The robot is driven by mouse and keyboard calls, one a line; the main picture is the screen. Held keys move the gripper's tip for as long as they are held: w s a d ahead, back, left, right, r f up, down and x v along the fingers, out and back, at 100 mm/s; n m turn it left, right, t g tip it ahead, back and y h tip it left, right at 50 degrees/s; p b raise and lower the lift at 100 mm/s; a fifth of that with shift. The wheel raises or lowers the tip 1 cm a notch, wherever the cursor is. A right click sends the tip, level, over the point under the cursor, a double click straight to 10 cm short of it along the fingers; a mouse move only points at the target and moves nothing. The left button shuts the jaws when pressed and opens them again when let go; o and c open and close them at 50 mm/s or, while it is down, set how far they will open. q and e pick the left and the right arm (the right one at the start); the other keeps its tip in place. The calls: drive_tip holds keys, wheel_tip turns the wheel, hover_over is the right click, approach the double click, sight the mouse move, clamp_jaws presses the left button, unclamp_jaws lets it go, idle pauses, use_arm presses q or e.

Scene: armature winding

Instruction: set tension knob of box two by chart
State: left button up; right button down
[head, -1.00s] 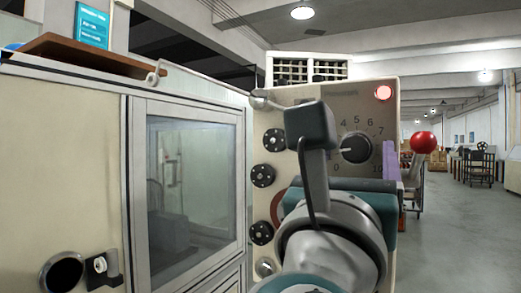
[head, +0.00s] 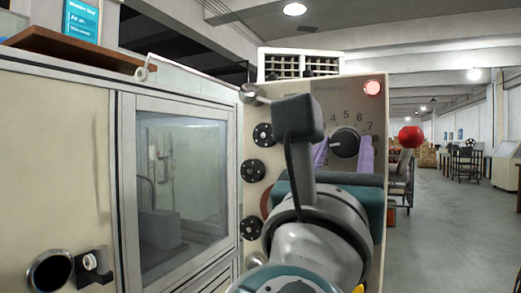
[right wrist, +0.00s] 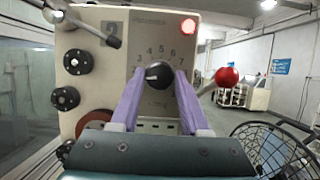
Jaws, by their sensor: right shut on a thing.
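The tension knob (head: 345,142) is a black dial with a white mark on the beige face of the box (head: 375,120). Numbers ring the knob, and the white mark points left. In the right wrist view the same knob (right wrist: 158,75) is in the upper middle, and the box (right wrist: 205,58) has a large 2 at its upper left. My right gripper (head: 344,150) has purple fingers, one on each side of the knob. They are shut on it, as the right wrist view (right wrist: 160,76) also shows. My left gripper is not in view.
A lit red lamp (head: 373,88) is above the knob. A red ball (head: 411,137) is right of the box. A glazed cabinet door (head: 183,180) is on the left.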

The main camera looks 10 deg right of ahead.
drive_tip(key=shift+a+f+m+g+h+b, duration=0.1)
drive_tip(key=shift+m+g+h+b, duration=0.4)
drive_tip(key=shift+m+b, duration=0.65)
drive_tip(key=shift+a+f+m+g+h+b, duration=0.1)
drive_tip(key=shift+m+g+h+b, duration=0.35)
drive_tip(key=shift+m+b, duration=0.7)
drive_tip(key=m+g+h+b, duration=0.1)
drive_tip(key=m, duration=0.2)
drive_tip(key=shift+w+r, duration=0.1)
drive_tip(key=shift+r+m+g+h+b, duration=0.25)
drive_tip(key=shift+m+g+b, duration=0.5)
drive_tip(key=shift+m, duration=0.45)
drive_tip(key=shift+c, duration=1.9)
unclamp_jaws()
drive_tip(key=shift+f, duration=0.1)
